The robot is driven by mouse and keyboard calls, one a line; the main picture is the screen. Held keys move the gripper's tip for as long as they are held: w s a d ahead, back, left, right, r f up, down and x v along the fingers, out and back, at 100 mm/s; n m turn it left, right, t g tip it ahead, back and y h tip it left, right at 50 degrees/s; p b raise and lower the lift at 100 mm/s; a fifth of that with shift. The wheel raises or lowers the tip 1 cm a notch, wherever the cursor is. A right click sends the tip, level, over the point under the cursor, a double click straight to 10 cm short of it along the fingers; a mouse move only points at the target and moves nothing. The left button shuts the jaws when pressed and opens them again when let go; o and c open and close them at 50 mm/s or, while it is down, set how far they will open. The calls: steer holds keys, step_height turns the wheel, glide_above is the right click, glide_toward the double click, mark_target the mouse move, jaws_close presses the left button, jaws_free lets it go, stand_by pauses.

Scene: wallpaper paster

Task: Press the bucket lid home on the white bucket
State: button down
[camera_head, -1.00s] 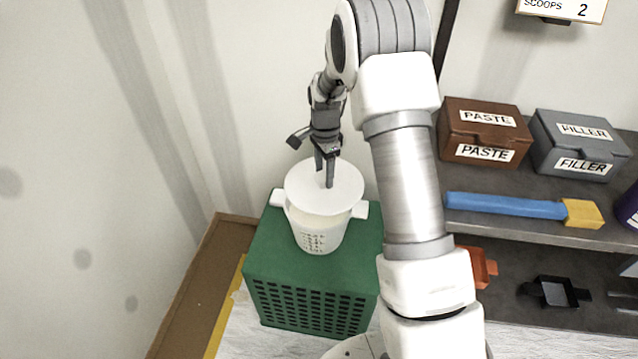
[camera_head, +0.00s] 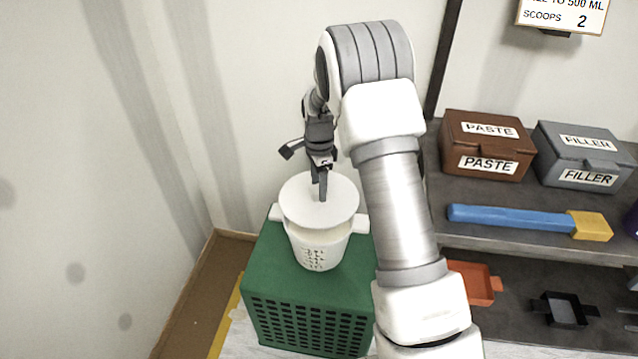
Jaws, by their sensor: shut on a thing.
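The white bucket (camera_head: 318,252) stands upright on the green crate (camera_head: 300,292), with printed marks on its front and a side handle at left and right. The round white bucket lid (camera_head: 340,207) is over the bucket's mouth. A cream-coloured band shows between the lid's front edge and the bucket, so the lid does not look flush there. My gripper (camera_head: 321,190) points down at the middle of the lid and is shut on the lid's grip, which the fingers mostly hide. The far side of the rim is hidden.
A brown PASTE box (camera_head: 487,145) and a grey FILLER box (camera_head: 583,157) stand on the shelf at right, behind a blue-and-yellow tool (camera_head: 528,220). An orange tray (camera_head: 474,282) and a black tray (camera_head: 562,309) sit lower. Walls are close behind and at left.

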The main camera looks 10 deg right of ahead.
steer(key=shift+f+b, duration=1.05)
steer(key=shift+f, duration=1.25)
steer(key=shift+f, duration=1.2)
stand_by(0.3)
steer(key=shift+c, duration=0.6)
jaws_free()
steer(key=shift+r, duration=0.1)
step_height(320, 180, up, 17)
steer(key=p, duration=0.5)
glide_above(319, 204)
steer(key=w, duration=0.3)
steer(key=shift+d+r, duration=0.15)
steer(key=shift+d, duration=0.15)
